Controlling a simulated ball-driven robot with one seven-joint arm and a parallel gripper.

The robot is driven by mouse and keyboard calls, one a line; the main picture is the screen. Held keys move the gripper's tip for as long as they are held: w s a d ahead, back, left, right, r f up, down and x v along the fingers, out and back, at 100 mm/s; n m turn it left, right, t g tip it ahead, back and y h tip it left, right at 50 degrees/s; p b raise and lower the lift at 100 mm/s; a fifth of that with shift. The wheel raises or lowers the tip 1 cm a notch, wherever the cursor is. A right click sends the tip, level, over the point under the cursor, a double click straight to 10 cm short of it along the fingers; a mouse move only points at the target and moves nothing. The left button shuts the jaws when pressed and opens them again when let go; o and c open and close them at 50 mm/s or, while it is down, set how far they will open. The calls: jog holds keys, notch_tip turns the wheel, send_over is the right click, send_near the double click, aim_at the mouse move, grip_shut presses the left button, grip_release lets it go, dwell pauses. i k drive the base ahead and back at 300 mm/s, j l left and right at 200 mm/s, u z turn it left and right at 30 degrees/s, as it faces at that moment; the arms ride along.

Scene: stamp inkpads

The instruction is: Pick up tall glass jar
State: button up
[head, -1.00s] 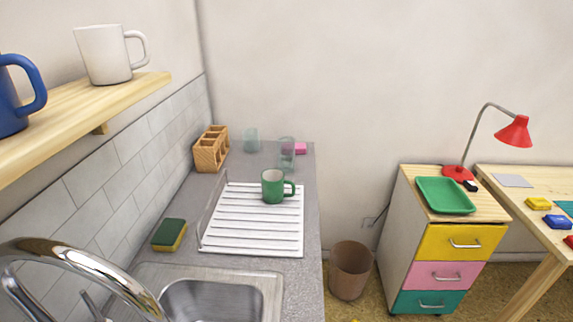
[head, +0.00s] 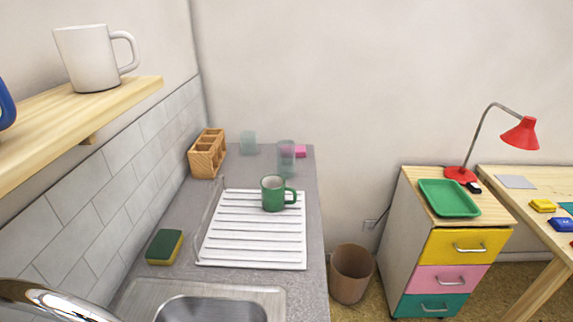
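A tall clear glass jar (head: 286,157) stands upright on the grey counter (head: 183,223), behind the drainboard, near the counter's right edge. A shorter clear glass (head: 248,142) stands to its left and farther back. A green mug (head: 273,194) stands on the white drainboard (head: 254,248) in front of the jar. My gripper is not in view.
A wooden holder (head: 207,153) and a sponge (head: 165,247) are on the counter's left. A sink (head: 205,290) and chrome tap (head: 45,302) are in front. A wooden shelf (head: 120,95) with a white mug overhangs at left. A bin (head: 351,274) and drawer cabinet (head: 408,215) stand right.

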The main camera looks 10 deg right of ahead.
aim_at(286, 160)
jog(key=i+l+u, duration=0.45)
jog(key=l, duration=0.15)
jog(key=l+u, duration=0.2)
jog(key=l, duration=0.15)
jog(key=i+l+u, duration=0.2)
jog(key=l, duration=0.2)
